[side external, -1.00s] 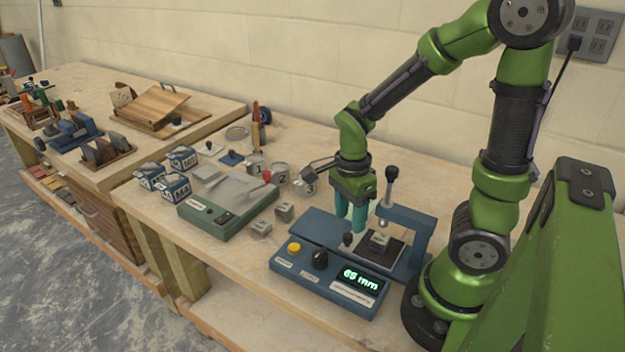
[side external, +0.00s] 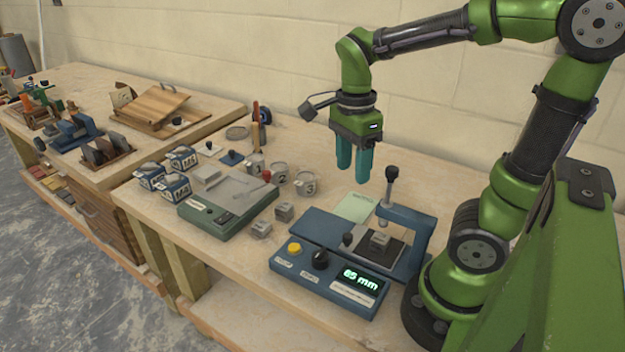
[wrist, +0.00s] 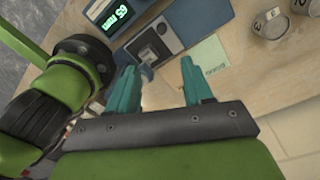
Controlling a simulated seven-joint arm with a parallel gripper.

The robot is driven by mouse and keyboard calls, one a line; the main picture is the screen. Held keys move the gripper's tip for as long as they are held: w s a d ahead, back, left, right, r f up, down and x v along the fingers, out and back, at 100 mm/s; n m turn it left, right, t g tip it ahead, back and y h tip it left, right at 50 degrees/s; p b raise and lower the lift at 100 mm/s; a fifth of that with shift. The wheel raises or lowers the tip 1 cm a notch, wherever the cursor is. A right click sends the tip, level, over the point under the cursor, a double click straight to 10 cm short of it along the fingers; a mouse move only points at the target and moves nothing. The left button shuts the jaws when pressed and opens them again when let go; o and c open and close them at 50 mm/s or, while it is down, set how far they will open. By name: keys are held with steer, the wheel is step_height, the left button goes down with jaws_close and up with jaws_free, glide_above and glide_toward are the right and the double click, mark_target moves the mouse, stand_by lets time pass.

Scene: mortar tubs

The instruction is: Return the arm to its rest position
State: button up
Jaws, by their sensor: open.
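My gripper (side external: 354,160) has two teal fingers and hangs above the bench, to the upper left of the blue press lever. Its fingers are apart with nothing between them. In the wrist view the open fingers (wrist: 160,88) point toward the bench, with bare bench and the blue test device beyond them. My green arm is bent, with its upper links high in front of the wall.
The blue device (side external: 330,283) reads 65 mm and has a grey block (side external: 380,241) on its black pad. A pale green card (side external: 354,206) lies behind it. A green-based unit (side external: 222,217), numbered tubs (side external: 306,184) and marked boxes (side external: 176,187) stand to the left.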

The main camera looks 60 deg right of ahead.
steer(key=a+r+n+t+y, duration=0.1)
steer(key=a+r+n+t, duration=0.3)
steer(key=n, duration=1.5)
steer(key=a+t, duration=0.3)
steer(key=a, duration=0.1)
steer(key=shift+s+a+t+y, duration=0.35)
steer(key=shift+a+t+y, duration=0.05)
steer(key=shift+c, duration=0.3)
